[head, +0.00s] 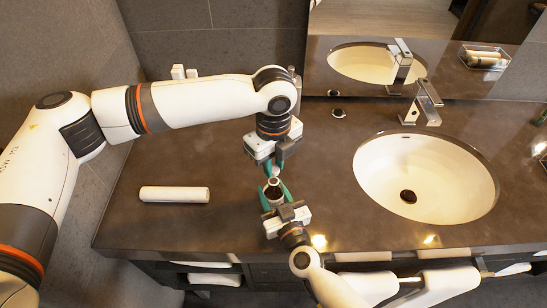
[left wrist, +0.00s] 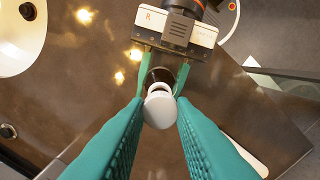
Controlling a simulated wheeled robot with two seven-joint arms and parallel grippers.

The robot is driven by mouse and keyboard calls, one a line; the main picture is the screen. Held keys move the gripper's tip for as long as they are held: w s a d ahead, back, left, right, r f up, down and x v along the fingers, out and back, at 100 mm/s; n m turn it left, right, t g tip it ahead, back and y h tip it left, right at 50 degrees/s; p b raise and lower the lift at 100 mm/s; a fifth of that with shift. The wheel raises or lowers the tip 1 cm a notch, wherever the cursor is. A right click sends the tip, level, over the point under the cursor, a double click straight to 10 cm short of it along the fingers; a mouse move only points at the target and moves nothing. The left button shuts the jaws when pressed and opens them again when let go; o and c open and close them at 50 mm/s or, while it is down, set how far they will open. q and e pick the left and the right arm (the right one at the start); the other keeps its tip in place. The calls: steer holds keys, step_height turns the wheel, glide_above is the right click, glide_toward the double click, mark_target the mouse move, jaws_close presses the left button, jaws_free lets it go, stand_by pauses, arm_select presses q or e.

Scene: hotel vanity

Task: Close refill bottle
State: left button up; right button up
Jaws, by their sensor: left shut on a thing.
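The refill bottle (head: 274,194) stands near the middle of the counter with its dark open top showing. My right gripper (head: 273,193) has its teal fingers on both sides of it, shut on it. My left gripper (head: 274,170) points down just above the bottle and is shut on a small white cap (left wrist: 159,108). In the left wrist view the cap covers part of the dark bottle (left wrist: 158,77), which sits between the right gripper's fingers (left wrist: 160,75). I cannot tell whether cap and bottle touch.
A white cylinder (head: 174,194) lies on the counter (head: 225,220) to the left. A sink (head: 425,180) with a faucet (head: 424,103) is at the right, below a mirror. A small dark round item (head: 338,113) lies near the back. The counter between cylinder and bottle is clear.

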mark_target(274, 192)
stand_by(0.5)
arm_select(q)
steer(key=shift+f, duration=0.85)
steer(key=shift+f, duration=0.55)
steer(key=m, duration=0.4)
steer(key=shift+m, duration=0.4)
steer(key=m, duration=0.4)
steer(key=shift+m, duration=0.3)
steer(key=m, duration=1)
